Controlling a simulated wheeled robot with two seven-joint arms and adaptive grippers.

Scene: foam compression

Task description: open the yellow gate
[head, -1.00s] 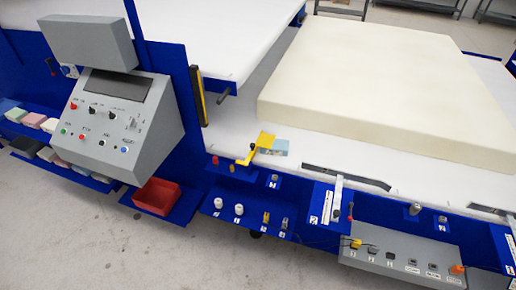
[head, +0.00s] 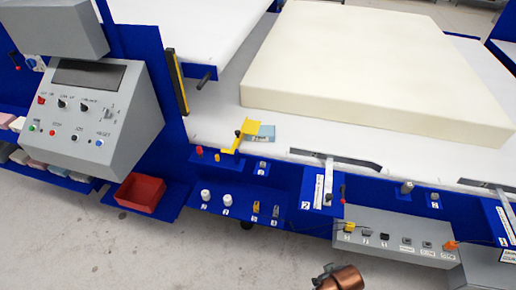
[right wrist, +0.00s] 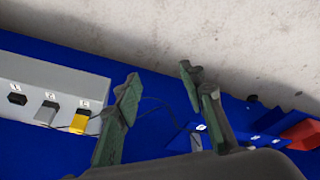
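The yellow gate (head: 243,130) is a small bent yellow piece at the front edge of the white table in the head view. Its lower arm reaches over the blue front rail, and a small light-blue block (head: 264,133) lies beside it. The right gripper (right wrist: 160,76) shows in the right wrist view with its dark green fingers spread apart and nothing between them. It is over the blue front ledge and floor, and the gate is not visible in that view. My left gripper is not in view.
A large cream foam block (head: 365,75) lies on the white table. A grey control console (head: 90,120) stands at left, with a red bin (head: 140,193) below it. A grey switch box (head: 395,238) is at the front right, with a cable. Open floor lies in front.

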